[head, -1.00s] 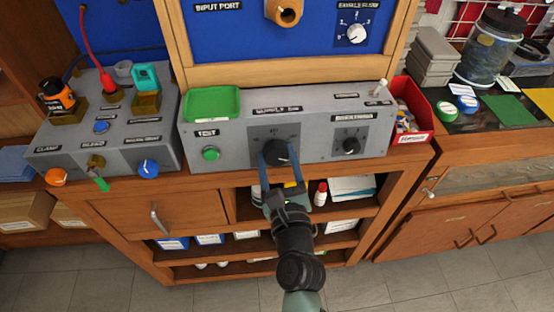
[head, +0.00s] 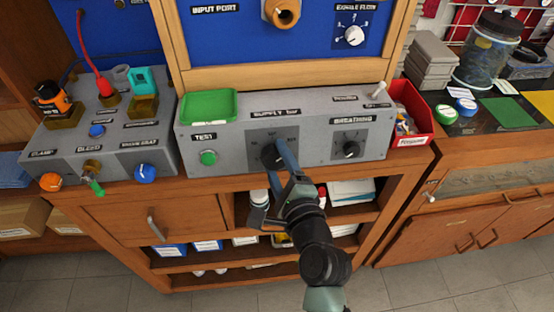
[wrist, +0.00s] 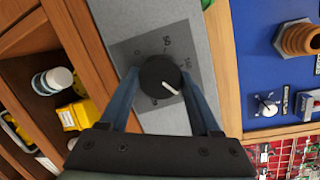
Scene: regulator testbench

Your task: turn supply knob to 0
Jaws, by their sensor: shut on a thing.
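The supply knob (head: 272,155) is a black round knob on a dark dial plate, under the "SUPPLY bar" label on the grey console. It also shows in the wrist view (wrist: 160,75), where its white pointer line points to the lower right of the picture. A "50" mark shows above the knob there; other scale marks are small or partly hidden. My gripper (wrist: 160,82) is shut on the knob, with one blue finger on each side. In the head view my gripper (head: 279,158) reaches the knob from the lower right and covers part of the dial.
To the right on the console (head: 222,132) is the breathing knob (head: 351,149). To the left are the green test button (head: 208,157) and a green tray (head: 209,106). A red bin (head: 412,115) stands at the console's right end. Shelves with bottles and boxes lie below.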

